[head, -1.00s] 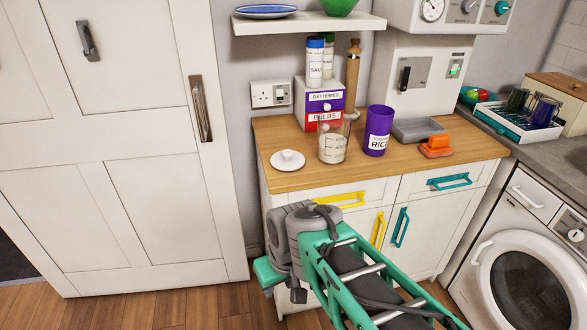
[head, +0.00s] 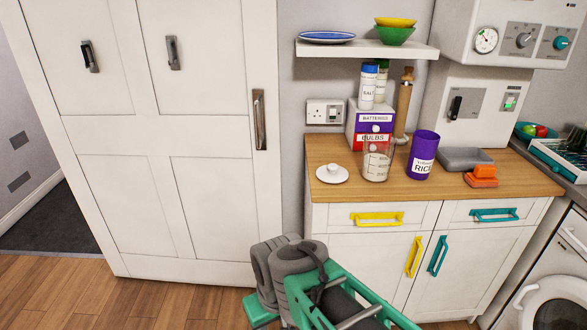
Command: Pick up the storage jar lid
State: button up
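The lid (head: 332,174) is a white round disc with a small knob on top. It lies flat, knob up, near the left end of the wooden worktop (head: 455,187), left of a clear jar with markings (head: 376,163). A purple jar labelled RICE (head: 422,155) stands open-topped to the right of the clear jar. My green and grey arm shows at the bottom of the head view, in front of the cupboard and below the worktop, apart from the lid. I cannot make out my gripper's fingers in this view.
Behind the jars stand a box labelled BATTERIES and BULBS (head: 362,124) and a wooden mill (head: 404,103). A shelf (head: 367,50) with bowls hangs above. A grey tray (head: 465,159) and orange dish (head: 482,177) sit right. A white door (head: 215,200) stands left.

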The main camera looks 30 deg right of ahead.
aim_at(333, 174)
jog(key=u, duration=0.1)
jog(key=i, duration=0.95)
jog(key=z, duration=0.4)
